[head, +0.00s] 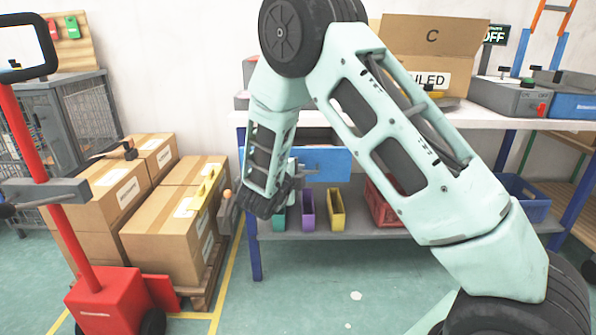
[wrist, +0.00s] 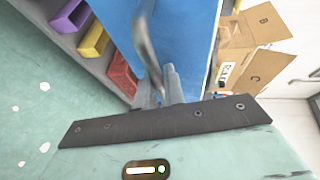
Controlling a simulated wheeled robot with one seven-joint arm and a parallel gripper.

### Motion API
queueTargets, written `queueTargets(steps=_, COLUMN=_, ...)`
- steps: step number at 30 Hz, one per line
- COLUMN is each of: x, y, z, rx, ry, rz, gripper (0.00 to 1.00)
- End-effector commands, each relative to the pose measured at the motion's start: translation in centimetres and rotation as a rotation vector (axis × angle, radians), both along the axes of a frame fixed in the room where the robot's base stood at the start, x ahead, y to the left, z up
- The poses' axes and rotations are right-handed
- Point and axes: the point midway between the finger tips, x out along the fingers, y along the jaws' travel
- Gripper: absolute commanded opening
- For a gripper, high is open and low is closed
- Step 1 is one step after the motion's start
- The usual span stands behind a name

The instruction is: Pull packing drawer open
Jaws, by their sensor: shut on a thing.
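The packing drawer has a blue front (head: 328,164) under the white-topped packing table. In the wrist view its blue face (wrist: 187,35) fills the upper middle. A grey metal handle (wrist: 147,45) runs down that face to my gripper (wrist: 165,88). My gripper is shut on the handle, and the fingers partly hide the grip. In the head view my gripper (head: 297,170) is at the left part of the drawer front. My arm hides part of the table. How far the drawer stands out is hard to tell.
Below are a purple bin (head: 307,209), a yellow bin (head: 336,209) and a red crate (head: 384,203) on the lower shelf (head: 285,235). Stacked cartons (head: 170,235) stand left, near a red pallet jack (head: 105,300). The floor before the table is mostly clear.

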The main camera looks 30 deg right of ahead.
Motion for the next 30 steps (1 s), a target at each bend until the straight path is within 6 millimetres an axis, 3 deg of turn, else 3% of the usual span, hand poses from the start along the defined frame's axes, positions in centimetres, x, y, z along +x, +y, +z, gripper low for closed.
queueTargets(steps=6, x=-3.1, y=2.3, z=-0.1, rx=0.001, ry=0.002, rz=0.005, gripper=0.0)
queueTargets(steps=12, x=-4.9, y=3.5, z=-0.1, rx=0.002, ry=0.001, rz=0.004, gripper=0.0)
queueTargets(steps=28, x=-5.6, y=4.0, z=-0.1, rx=0.003, ry=0.001, rz=0.005, gripper=0.0)
queueTargets(steps=30, x=-5.6, y=4.0, z=-0.1, rx=0.002, ry=0.001, rz=0.004, gripper=0.27)
